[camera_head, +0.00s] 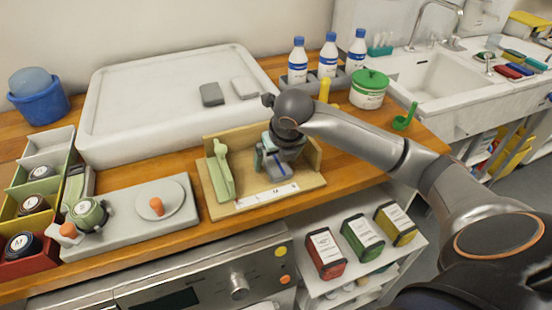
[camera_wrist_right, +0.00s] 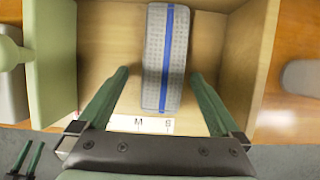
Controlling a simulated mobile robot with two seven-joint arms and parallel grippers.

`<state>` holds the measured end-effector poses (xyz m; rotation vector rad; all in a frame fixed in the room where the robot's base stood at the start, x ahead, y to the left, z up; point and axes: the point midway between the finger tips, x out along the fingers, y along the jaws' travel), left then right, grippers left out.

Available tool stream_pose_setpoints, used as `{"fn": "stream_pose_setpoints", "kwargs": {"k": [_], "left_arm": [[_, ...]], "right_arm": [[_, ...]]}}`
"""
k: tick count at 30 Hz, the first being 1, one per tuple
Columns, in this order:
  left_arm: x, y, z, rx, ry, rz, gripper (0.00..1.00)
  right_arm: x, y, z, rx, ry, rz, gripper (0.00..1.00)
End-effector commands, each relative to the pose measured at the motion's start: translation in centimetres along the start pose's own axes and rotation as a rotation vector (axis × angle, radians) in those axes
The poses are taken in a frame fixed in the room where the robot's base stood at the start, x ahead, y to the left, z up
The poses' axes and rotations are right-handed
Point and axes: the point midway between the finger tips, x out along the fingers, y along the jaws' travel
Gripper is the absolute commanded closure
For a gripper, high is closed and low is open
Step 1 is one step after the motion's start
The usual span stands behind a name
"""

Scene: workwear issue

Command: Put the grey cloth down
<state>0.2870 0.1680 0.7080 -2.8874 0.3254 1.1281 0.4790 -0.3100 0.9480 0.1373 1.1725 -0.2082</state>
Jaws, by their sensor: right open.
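The grey cloth (camera_wrist_right: 165,55) is a narrow rolled or folded piece with a blue stripe. It lies in a shallow wooden open-fronted box (camera_head: 240,207), between a green upright piece (camera_head: 223,172) and the right wall. My right gripper (camera_wrist_right: 159,75) is over the box, its two green fingers apart on either side of the cloth, with a gap on each side. In the head view, the right gripper (camera_head: 275,165) hides much of the cloth. At the lower left of the right wrist view, small green fingers, apparently my left gripper (camera_wrist_right: 26,155), show at the edge.
Two folded grey pieces (camera_head: 211,94) (camera_head: 244,87) lie on the white tray (camera_head: 110,120) behind the box. A grey board (camera_head: 125,222) with knobs stands left. Bottles (camera_head: 328,62) and a green-lidded tub (camera_head: 369,90) stand behind right. A white label strip (camera_head: 266,196) lies at the box front.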

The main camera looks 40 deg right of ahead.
Motion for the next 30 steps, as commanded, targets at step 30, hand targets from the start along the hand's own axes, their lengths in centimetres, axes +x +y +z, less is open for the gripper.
{"fn": "stream_pose_setpoints", "kwargs": {"k": [30], "left_arm": [[-0.1,0.0,-0.1,0.000,-0.001,0.000,0.50]], "right_arm": [[-12.2,0.0,0.1,0.001,-0.001,0.000,0.00]]}}
